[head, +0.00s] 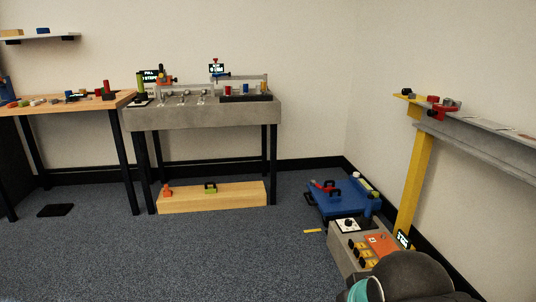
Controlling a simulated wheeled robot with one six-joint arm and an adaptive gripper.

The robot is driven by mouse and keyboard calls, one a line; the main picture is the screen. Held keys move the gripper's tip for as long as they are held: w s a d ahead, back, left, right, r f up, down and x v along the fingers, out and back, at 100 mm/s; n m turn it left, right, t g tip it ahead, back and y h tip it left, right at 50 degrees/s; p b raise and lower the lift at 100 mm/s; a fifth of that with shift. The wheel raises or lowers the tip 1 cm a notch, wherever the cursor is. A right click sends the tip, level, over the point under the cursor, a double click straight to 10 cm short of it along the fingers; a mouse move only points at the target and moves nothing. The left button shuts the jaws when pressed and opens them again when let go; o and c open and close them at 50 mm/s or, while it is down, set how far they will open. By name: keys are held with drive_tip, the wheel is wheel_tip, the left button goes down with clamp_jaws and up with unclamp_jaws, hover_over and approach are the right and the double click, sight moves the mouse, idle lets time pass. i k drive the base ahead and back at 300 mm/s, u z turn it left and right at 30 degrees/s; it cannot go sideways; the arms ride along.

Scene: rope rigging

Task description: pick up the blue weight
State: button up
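On the grey bench (205,117), a dark tray (250,98) holds a small red piece (228,90) and a small blue piece (245,89). The blue piece may be the blue weight, but it is too small to be sure. Another small blue block (43,31) is on the wall shelf. My gripper is not in view; only a dark rounded part of my arm with a teal cap shows at the bottom right.
A wooden table (118,99) with small pieces stands left. A wooden box (230,194) lies under the bench. A blue platform (340,200) and grey control box (352,240) stand right, beside a yellow post (415,180). The carpet (190,255) in front is mostly clear.

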sight(332, 197)
drive_tip(key=u, duration=0.1)
drive_tip(key=i, duration=3.2)
drive_tip(key=z, duration=0.1)
